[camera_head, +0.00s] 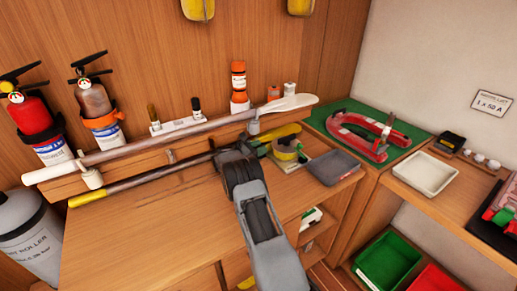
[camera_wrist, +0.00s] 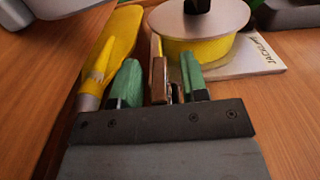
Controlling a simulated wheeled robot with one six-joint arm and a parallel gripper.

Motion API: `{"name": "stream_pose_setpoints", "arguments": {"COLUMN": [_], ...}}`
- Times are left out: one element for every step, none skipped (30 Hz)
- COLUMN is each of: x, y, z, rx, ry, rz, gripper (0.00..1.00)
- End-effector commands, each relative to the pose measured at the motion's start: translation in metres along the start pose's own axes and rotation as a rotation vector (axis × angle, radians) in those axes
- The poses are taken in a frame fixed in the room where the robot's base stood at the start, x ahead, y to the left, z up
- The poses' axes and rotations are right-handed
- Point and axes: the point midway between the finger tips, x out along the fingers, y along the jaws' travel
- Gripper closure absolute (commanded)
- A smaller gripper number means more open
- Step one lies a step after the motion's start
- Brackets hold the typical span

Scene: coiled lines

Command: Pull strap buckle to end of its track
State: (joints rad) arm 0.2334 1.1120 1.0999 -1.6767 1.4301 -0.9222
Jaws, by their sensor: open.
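My gripper (camera_wrist: 160,84) is open, with two green fingertips showing in the wrist view. Between them stands a narrow brown and metal piece (camera_wrist: 158,67), which may be the strap buckle; I cannot tell whether either finger touches it. Just behind is a yellow reel (camera_wrist: 196,49) with a grey disc on top, on a pale board marked "JACKLINE" (camera_wrist: 255,56). In the head view, the yellow reel (camera_head: 286,151) sits beyond the end of my arm on the wooden bench. The track cannot be made out.
A yellow-ended pole (camera_head: 140,178) lies left of my gripper; its yellow end (camera_wrist: 115,45) is close to my left finger. A long white paddle (camera_head: 180,136) rests on supports behind. The bench front left is clear.

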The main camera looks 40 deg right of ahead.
Motion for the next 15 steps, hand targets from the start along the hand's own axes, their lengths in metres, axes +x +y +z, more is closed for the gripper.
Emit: {"name": "stream_pose_setpoints", "arguments": {"x": [0.0001,0.0001,0.0000,0.0000,0.0000,-0.0001,-0.0001,-0.0001,-0.0002,-0.0002,-0.0002,-0.0003,-0.0003,-0.0003,-0.0004], "y": [0.0000,0.0000,0.0000,0.0000,0.0000,0.0000,0.0000,0.0000,0.0000,0.0000,0.0000,0.0000,0.0000,0.0001,0.0001], "z": [-0.0001,-0.0002,-0.0001,-0.0001,-0.0001,-0.0002,-0.0001,-0.0002,-0.0001,-0.0002,-0.0001,-0.0001,-0.0002,-0.0001,-0.0001], "rx": [0.000,0.000,0.000,0.000,0.000,0.000,0.000,0.000,0.000,0.000,0.000,0.000,0.000,0.000,0.000], "ry": [0.000,0.000,0.000,0.000,0.000,0.000,0.000,0.000,0.000,0.000,0.000,0.000,0.000,0.000,0.000], "rz": [0.000,0.000,0.000,0.000,0.000,0.000,0.000,0.000,0.000,0.000,0.000,0.000,0.000,0.000,0.000], "gripper": [0.60,0.60,0.60,0.60,0.61,0.64,0.67,0.70,0.74,0.77,0.80,0.83,0.86,0.89,0.93]}}
